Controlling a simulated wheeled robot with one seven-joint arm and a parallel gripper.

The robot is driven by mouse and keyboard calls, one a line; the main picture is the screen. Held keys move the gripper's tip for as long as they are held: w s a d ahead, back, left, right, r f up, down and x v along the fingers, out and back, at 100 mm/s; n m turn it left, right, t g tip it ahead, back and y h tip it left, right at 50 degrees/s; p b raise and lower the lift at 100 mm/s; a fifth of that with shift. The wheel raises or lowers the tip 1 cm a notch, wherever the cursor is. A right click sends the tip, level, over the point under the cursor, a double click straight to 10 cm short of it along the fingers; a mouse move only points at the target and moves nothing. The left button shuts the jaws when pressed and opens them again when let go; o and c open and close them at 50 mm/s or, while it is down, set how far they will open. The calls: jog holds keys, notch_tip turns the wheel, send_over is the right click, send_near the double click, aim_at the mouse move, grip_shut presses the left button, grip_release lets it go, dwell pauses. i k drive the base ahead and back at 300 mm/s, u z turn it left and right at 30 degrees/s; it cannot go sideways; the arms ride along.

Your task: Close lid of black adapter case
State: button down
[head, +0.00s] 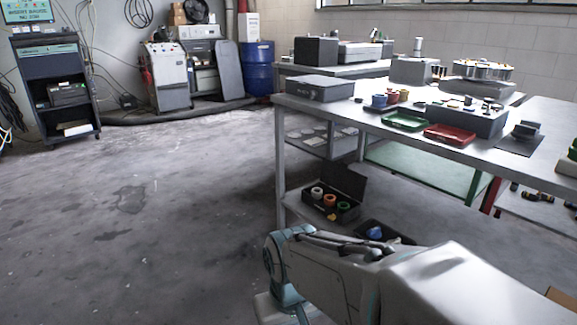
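A black adapter case (312,206) sits at the left end of the lower shelf of the long workbench. Its lid (345,181) is open and stands up at the back of the case. Several round adapters lie inside, among them a white one (317,193), an orange one (329,199) and a green one (344,206). My arm reaches across the bottom of the view, in front of and below the case. My gripper does not show, so its distance from the lid cannot be told.
A second dark tray or case with a blue item (375,232) stands just right of the case, partly behind my arm. The bench top (340,105) lies above the case, and a bench leg (281,165) stands at its left. The floor (150,220) to the left is clear.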

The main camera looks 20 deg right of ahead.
aim_at(350, 182)
jog(key=u, duration=0.25)
jog(key=i, duration=1.1)
jog(key=z, duration=0.45)
jog(key=i, duration=0.8)
jog(key=z, duration=0.9)
